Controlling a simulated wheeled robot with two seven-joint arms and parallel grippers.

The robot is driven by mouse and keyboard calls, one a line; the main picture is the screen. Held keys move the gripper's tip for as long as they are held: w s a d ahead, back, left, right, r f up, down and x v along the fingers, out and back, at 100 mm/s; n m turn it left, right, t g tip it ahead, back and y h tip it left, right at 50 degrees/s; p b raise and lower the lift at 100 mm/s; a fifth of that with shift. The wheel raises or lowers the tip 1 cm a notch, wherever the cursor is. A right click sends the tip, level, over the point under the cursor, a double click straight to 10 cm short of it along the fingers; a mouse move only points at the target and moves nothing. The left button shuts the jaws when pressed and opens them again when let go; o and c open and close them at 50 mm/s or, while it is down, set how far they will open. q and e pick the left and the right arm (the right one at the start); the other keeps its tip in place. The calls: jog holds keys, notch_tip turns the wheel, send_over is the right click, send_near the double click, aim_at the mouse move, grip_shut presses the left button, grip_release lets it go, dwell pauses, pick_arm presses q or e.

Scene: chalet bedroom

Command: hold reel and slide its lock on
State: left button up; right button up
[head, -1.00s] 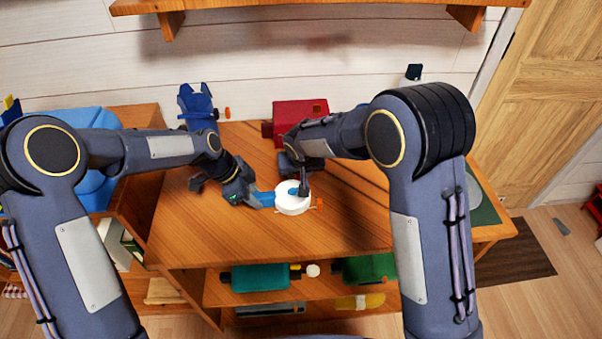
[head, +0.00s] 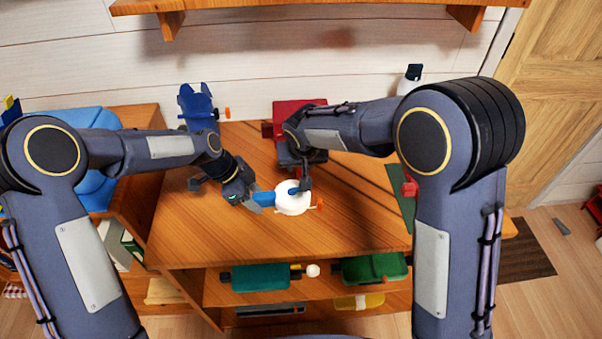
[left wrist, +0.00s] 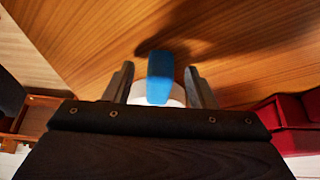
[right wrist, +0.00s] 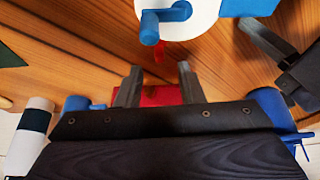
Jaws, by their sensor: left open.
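The white reel (head: 292,200) lies on the wooden table, with a blue tab (head: 264,199) on its left and a blue crank-like piece on top. An orange knob (head: 319,204) shows at its right edge; I cannot tell which part is the lock. My left gripper (head: 258,200) is open, its fingers on either side of the blue tab (left wrist: 159,78), with the white reel showing behind it. My right gripper (head: 305,186) is at the reel's far right side. In the right wrist view its fingers are apart and empty, close to the blue crank piece (right wrist: 165,20).
A red box (head: 298,110) stands behind the reel, and a blue stand (head: 197,103) at the back left. A green mat (head: 397,190) with a red item (head: 409,187) lies at the right. Shelves below hold a teal box (head: 262,277) and a green one (head: 370,268). The front table is clear.

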pick_arm(q)
jog(key=v, duration=1.2)
pick_arm(e)
jog(key=shift+d, duration=0.1)
